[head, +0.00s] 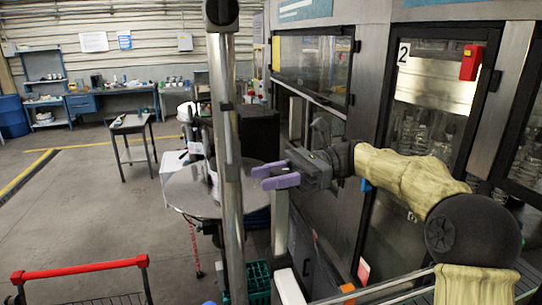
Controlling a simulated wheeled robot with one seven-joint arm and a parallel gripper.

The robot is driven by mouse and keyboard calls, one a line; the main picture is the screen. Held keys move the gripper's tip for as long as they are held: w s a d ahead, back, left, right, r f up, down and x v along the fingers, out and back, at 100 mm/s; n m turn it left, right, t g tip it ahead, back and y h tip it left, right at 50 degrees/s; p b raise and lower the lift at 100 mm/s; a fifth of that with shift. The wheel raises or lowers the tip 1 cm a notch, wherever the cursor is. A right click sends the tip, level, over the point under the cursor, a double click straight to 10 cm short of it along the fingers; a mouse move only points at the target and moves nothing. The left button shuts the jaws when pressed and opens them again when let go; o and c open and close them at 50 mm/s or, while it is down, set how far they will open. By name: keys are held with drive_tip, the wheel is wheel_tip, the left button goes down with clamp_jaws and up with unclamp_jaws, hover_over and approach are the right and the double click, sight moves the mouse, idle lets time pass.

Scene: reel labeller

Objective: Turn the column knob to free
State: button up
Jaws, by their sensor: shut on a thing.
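A tall metal column (233,130) with dark collars stands upright left of the middle in the head view. My gripper (257,177), with purple fingers, reaches in from the right, its fingertips close to the right side of this column. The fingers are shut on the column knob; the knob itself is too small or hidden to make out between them. Which way the knob is turned cannot be told.
A round grey plate (185,195) lies behind the column. The machine's glazed doors (425,110) stand close along the right. A red-handled cart (80,268) is at the lower left. A small table (133,127) stands farther back; open floor lies between.

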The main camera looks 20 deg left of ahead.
drive_tip(key=shift+s+n+g+h+p, duration=0.1)
drive_tip(key=shift+n+g+h+p, duration=0.4)
drive_tip(key=shift+g+p, duration=0.15)
drive_tip(key=o, duration=1)
drive_tip(key=p+v, duration=0.5)
drive_tip(key=v, duration=1.2)
drive_tip(key=shift+d+r, duration=0.1)
drive_tip(key=shift+d, duration=0.05)
